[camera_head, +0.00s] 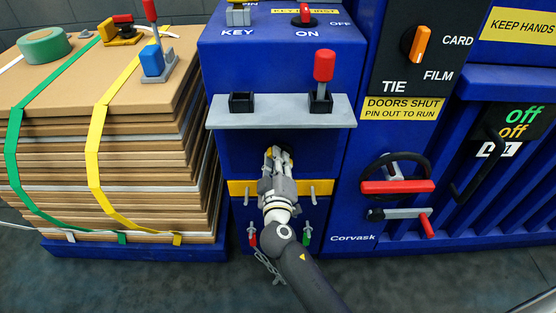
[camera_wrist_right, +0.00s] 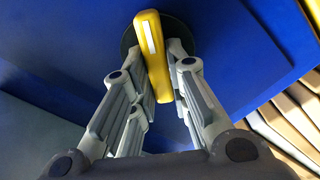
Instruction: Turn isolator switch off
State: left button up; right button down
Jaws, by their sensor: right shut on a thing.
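The isolator switch is a yellow handle (camera_wrist_right: 154,58) with a white stripe, on a round black disc (camera_wrist_right: 130,38) set in a blue panel, in the right wrist view. The handle stands nearly upright there, leaning slightly. My right gripper (camera_wrist_right: 158,62) has its fingers on both sides of the handle, shut on it. In the head view my right gripper (camera_head: 279,157) reaches the blue cabinet front (camera_head: 228,158) below the grey shelf and hides most of the switch. My left gripper is not in view.
The grey shelf (camera_head: 262,118) juts out just above my right gripper, with a red-topped lever (camera_head: 323,70) on it. A yellow bar (camera_head: 240,187) lies below. Strapped cardboard sheets (camera_head: 60,150) stand left; a red-handled wheel (camera_head: 398,187) is at right.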

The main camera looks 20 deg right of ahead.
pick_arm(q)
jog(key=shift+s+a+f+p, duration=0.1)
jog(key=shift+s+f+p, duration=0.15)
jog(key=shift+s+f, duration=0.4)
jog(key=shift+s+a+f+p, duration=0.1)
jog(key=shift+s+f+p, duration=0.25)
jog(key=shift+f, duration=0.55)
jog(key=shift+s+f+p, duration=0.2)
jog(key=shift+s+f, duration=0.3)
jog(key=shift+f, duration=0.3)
pick_arm(e)
jog(key=shift+a+f+n, duration=0.1)
jog(key=shift+f+n, duration=0.05)
jog(key=shift+n, duration=1.25)
jog(key=shift+f+n, duration=0.15)
jog(key=shift+n, duration=1.25)
jog(key=shift+a+f+n, duration=0.1)
jog(key=shift+f+n, duration=0.05)
jog(key=shift+n, duration=1.25)
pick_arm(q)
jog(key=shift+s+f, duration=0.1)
pick_arm(e)
jog(key=c, duration=1.4)
grip_release()
jog(key=v, duration=1.2)
